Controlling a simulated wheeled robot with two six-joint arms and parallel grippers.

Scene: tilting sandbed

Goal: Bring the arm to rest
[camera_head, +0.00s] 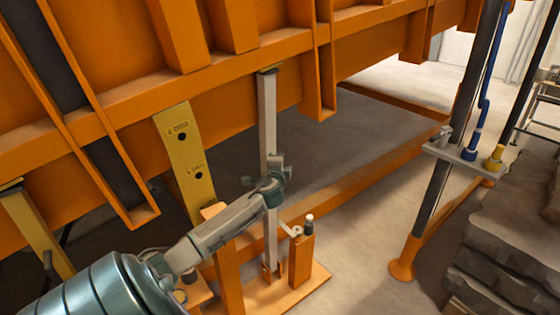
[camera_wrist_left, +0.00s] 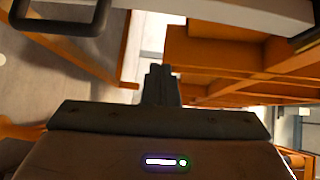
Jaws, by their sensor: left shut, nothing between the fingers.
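My left arm comes in from the lower left of the head view. My left gripper (camera_head: 279,174) is shut and empty, in front of a pale upright post (camera_head: 268,112). I cannot tell whether it touches the post. The post stands over an orange base plate (camera_head: 305,289), and its top is close under the orange sandbed frame (camera_head: 230,78). In the left wrist view the dark fingers (camera_wrist_left: 160,84) are together with nothing between them. A pale bar (camera_wrist_left: 240,8) with a black loop handle (camera_wrist_left: 65,18) crosses the top of that view. My right gripper is not in view.
A yellow plate (camera_head: 184,150) with holes and degree marks hangs left of the post. A short orange bracket (camera_head: 302,255) with a pin stands right of the post's foot. A dark column (camera_head: 437,180) and grey stone layers (camera_head: 515,225) are at the right. Bare floor (camera_head: 365,245) lies between.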

